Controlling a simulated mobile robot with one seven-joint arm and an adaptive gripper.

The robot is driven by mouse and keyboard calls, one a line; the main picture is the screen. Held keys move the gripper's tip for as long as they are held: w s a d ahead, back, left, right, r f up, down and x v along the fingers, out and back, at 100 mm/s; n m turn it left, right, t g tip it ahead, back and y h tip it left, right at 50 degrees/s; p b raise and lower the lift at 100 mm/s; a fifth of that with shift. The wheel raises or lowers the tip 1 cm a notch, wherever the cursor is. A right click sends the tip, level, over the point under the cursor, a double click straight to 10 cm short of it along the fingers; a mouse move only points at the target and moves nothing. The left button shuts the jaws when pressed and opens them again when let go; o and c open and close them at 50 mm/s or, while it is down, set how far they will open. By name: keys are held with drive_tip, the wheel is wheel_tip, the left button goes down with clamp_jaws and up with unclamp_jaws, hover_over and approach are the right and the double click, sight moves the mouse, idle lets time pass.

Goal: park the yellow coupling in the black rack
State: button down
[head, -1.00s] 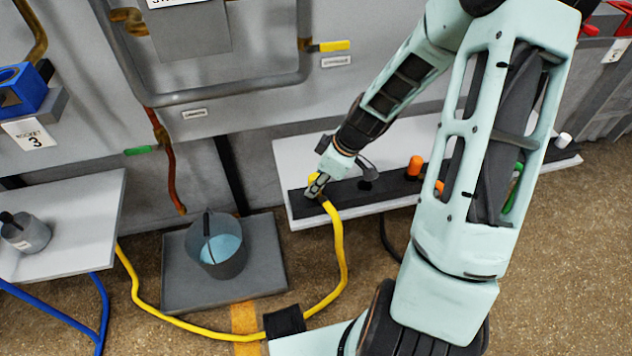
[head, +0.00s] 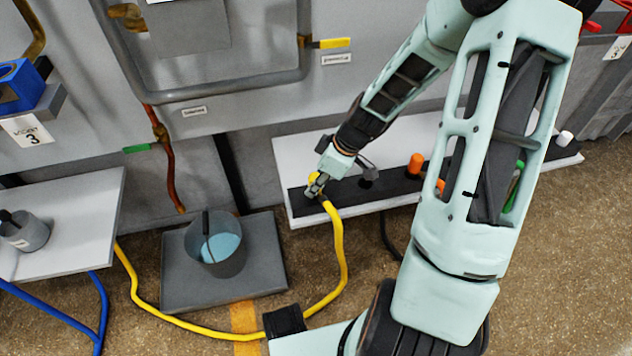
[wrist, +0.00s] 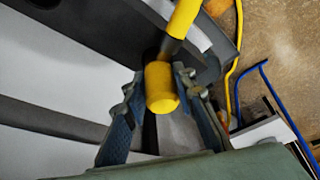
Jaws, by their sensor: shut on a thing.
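The yellow coupling (wrist: 161,88) is a short, thick yellow piece between the two fingers in the wrist view, on the end of a yellow hose (head: 338,245). My gripper (head: 316,188) is shut on it, at the left end of the black rack (head: 298,204); it also shows in the wrist view (wrist: 160,112). The rack is a long black strip on a white shelf. In the head view my fingers mostly hide the coupling, and I cannot tell whether it is seated in the rack or just above it.
An orange piece (head: 415,165) and a white one (head: 564,139) stand further right along the rack. A grey bucket of bluish liquid (head: 216,246) stands on a dark plate left of the rack. The yellow hose curves over the floor. A white table (head: 85,215) holds a grey pot.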

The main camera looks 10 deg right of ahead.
drive_tip(key=c, duration=1.5)
unclamp_jaws()
drive_tip(key=v, duration=1.2)
drive_tip(key=shift+f, duration=0.1)
